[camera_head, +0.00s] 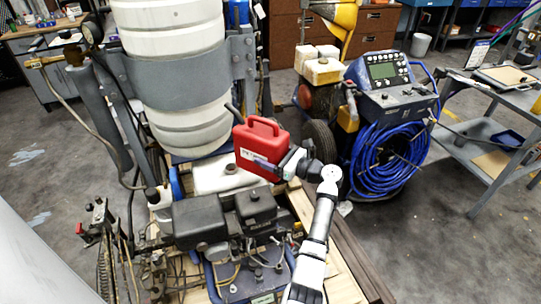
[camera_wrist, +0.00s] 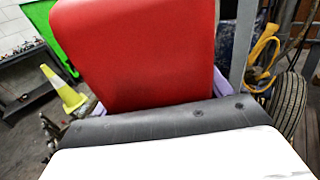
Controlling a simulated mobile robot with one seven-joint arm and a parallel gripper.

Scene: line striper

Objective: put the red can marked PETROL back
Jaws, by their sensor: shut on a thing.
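The red can (camera_head: 260,144) is upright in the head view, with a white label on its lower left side. It is at the machine's middle, in front of the white ribbed tank and above or beside a smaller white tank (camera_head: 222,176). My gripper (camera_head: 283,163) is shut on the can, reaching it from the right. In the wrist view the red can (camera_wrist: 135,55) fills the upper middle, with lilac finger parts showing at both sides of its base. I cannot tell whether the can's bottom rests on anything. The label's full wording is too small to read.
The large white ribbed tank (camera_head: 176,75) stands behind and left of the can. A black engine (camera_head: 200,217) is in front. A blue unit with a coiled hose (camera_head: 388,157) and a grey cart (camera_head: 487,140) stand at right. Open floor (camera_head: 440,235) lies at lower right.

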